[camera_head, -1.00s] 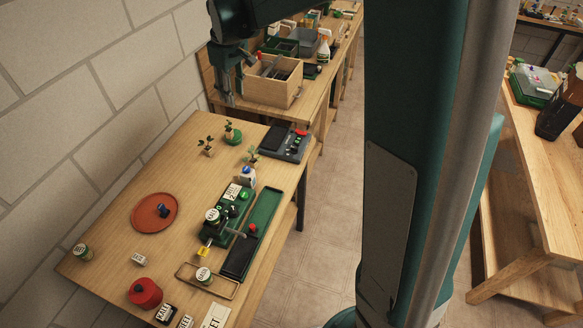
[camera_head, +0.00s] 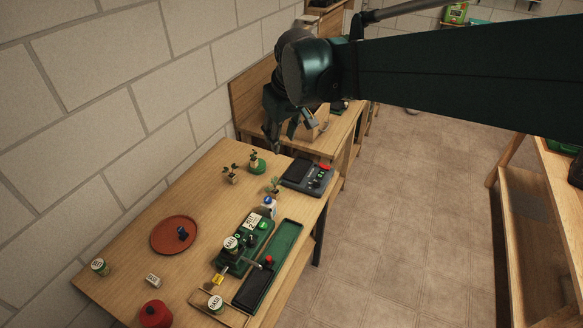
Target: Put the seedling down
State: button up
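Three small leafy seedlings stand on the wooden bench: one on the left (camera_head: 231,176), one on a green round base (camera_head: 256,164), and one in front on the right (camera_head: 273,187). They are small, so their pots are hard to make out. My gripper (camera_head: 281,136) is in the air above and beyond the seedlings, near the bench's far end. Its dark fingers look spread apart, and no seedling shows between them. My arm comes in from the right and hides part of the back bench.
A terracotta saucer (camera_head: 160,240) holds a small blue item. A dark device (camera_head: 305,175) with a red button lies near the right edge. A green machine, a long green tray (camera_head: 288,238), a red pot (camera_head: 156,315) and labelled tins stand toward the front. A wall borders the left.

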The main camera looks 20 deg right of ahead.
jog(key=s+f+m+t, duration=0.1)
jog(key=s+f, duration=0.1)
jog(key=s, duration=0.8)
jog(key=s+d+f+m+t, duration=0.1)
jog(key=s+f+m, duration=0.1)
jog(key=s, duration=0.9)
jog(key=shift+s+f+t, duration=0.25)
jog(key=shift+f+t, duration=0.15)
jog(key=shift+f, duration=0.35)
jog(key=shift+o, duration=0.5)
jog(key=shift+w, duration=0.15)
